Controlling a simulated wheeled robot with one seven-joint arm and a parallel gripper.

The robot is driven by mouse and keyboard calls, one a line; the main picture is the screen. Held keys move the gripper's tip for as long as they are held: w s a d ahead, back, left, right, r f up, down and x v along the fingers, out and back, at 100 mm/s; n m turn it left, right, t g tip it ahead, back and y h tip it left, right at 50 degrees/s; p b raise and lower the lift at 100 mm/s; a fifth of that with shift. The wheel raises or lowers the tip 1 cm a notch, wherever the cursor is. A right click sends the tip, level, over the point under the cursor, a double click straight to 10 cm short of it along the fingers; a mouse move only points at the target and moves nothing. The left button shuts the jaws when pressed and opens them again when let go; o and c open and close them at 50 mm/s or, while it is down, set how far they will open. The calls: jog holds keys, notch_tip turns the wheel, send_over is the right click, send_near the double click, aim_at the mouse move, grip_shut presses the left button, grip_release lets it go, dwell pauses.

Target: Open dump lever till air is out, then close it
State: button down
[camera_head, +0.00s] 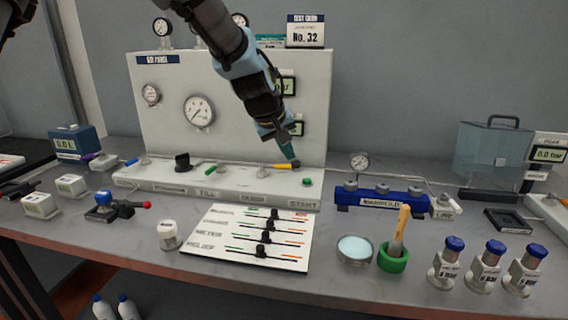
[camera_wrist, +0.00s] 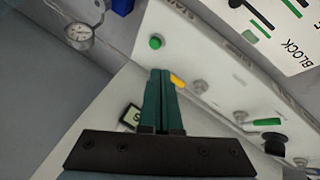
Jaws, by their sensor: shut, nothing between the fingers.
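The air panel (camera_head: 225,100) stands at the back with a sloped white ledge at its foot. A yellow-handled lever (camera_head: 282,166), which I take for the dump lever, lies on the ledge above a label I cannot read surely; its tip also shows in the wrist view (camera_wrist: 177,80). My gripper (camera_head: 292,162) is shut and empty, its fingertips (camera_wrist: 160,72) right beside the yellow tip. Whether they touch it I cannot tell. The fingers hide part of the lever. The large gauge (camera_head: 199,111) and small gauge (camera_head: 151,94) are too small to read.
The ledge also carries a green button (camera_head: 307,182), a green lever (camera_head: 210,169), a black knob (camera_head: 182,162) and a blue lever (camera_head: 131,162). The blue manifold (camera_head: 380,198) stands to the right.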

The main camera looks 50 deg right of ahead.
jog(key=s+r, duration=0.1)
jog(key=r, duration=0.1)
jog(key=shift+s+a+r, duration=0.3)
jog(key=shift+s+r, duration=0.1)
dwell(0.3)
jog(key=w+a+f+n+y, duration=0.1)
jog(key=w+a+f, duration=0.1)
jog(key=w+a, duration=0.5)
jog(key=w+a+f+n+t+y, duration=0.1)
jog(key=w+a, duration=0.3)
jog(key=a, duration=0.7)
jog(key=w+a+f+n+y, duration=0.1)
jog(key=w+a+f, duration=0.1)
jog(key=w+a, duration=0.5)
jog(key=s+a+f+y, duration=0.1)
jog(key=s+a, duration=0.2)
jog(key=a, duration=0.7)
jog(key=s+a+f+n+y, duration=0.1)
jog(key=s+a+f, duration=0.1)
jog(key=a, duration=0.8)
jog(key=s+a+f+n+y, duration=0.1)
jog(key=s+a+f, duration=0.1)
jog(key=a, duration=0.9)
jog(key=shift+s+g, duration=0.4)
jog(key=shift+s, duration=0.45)
jog(key=shift+d, duration=0.1)
